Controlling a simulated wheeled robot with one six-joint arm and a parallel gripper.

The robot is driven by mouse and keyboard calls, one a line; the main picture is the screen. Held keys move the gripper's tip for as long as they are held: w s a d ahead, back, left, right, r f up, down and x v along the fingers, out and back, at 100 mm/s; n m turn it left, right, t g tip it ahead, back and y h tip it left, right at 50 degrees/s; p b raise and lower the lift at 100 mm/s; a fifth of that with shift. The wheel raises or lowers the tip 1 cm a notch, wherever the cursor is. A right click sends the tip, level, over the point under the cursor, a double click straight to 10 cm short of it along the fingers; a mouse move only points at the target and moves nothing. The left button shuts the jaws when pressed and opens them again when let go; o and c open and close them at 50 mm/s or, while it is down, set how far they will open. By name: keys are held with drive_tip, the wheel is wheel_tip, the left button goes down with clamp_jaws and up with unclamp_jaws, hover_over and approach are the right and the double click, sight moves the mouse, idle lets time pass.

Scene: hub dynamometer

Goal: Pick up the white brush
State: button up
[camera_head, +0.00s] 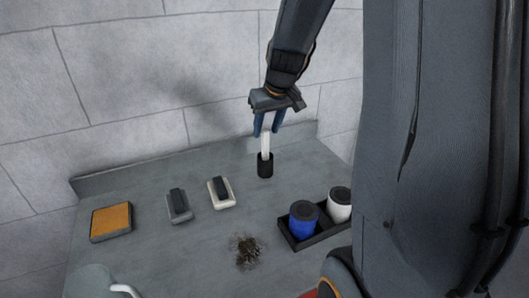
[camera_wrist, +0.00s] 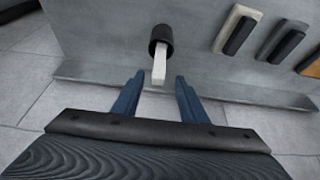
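A white handle (camera_head: 266,146) stands upright in a black cup (camera_head: 265,167) near the back of the grey worktop. In the wrist view the white handle (camera_wrist: 159,70) sticks out of the black cup (camera_wrist: 161,37) toward me. My gripper (camera_head: 266,132) is just above the handle, pointing down. In the wrist view my gripper (camera_wrist: 159,77) is open, one blue finger on each side of the handle's end, with gaps showing. A white block brush with a dark grip (camera_head: 221,193) lies on the worktop left of the cup; it also shows in the wrist view (camera_wrist: 232,24).
A grey block brush (camera_head: 179,207) and an orange-topped pad (camera_head: 111,221) lie further left. A dark tray (camera_head: 317,237) at right holds a blue jar (camera_head: 303,221) and a white jar (camera_head: 340,205). Dark debris (camera_head: 247,251) lies in front. A low ledge (camera_head: 190,153) runs along the back.

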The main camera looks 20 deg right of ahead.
sight(266, 132)
drive_tip(key=shift+p+x, duration=0.55)
drive_tip(key=shift+x, duration=1.75)
drive_tip(key=shift+d, duration=0.15)
clamp_jaws()
